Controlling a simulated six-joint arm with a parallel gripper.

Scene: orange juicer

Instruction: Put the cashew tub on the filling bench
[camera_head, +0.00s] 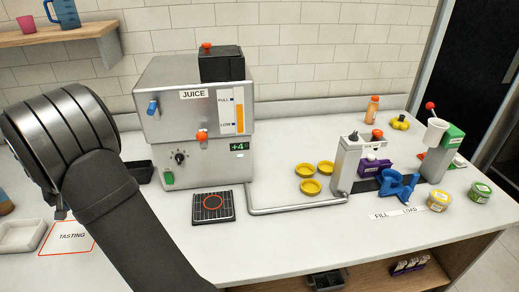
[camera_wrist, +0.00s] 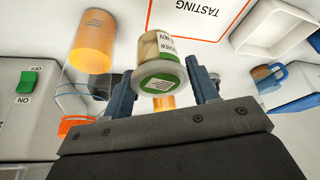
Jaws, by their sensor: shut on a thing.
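In the wrist view the cashew tub (camera_wrist: 162,62), a small clear tub with pale contents and a white and green label, sits between the two blue fingers of my gripper (camera_wrist: 163,75). The gripper is shut on it. In the head view the tub is hidden behind my arm at the left, and only a small part of my gripper shows (camera_head: 60,213) near the tasting mat (camera_head: 68,238). A strip marked FILL and LOAD (camera_head: 396,214) lies on the counter at the right, before a grey dispenser (camera_head: 347,165). I cannot tell which surface is the filling bench.
A juice machine (camera_head: 195,120) stands in the middle, with a black drip grid (camera_head: 213,207) before it. Yellow dishes (camera_head: 309,187) and a metal rail (camera_head: 297,206) lie right of it. A yellow tub (camera_head: 438,201) and green tub (camera_head: 480,191) stand at the right. A white tray (camera_head: 22,236) is at the left.

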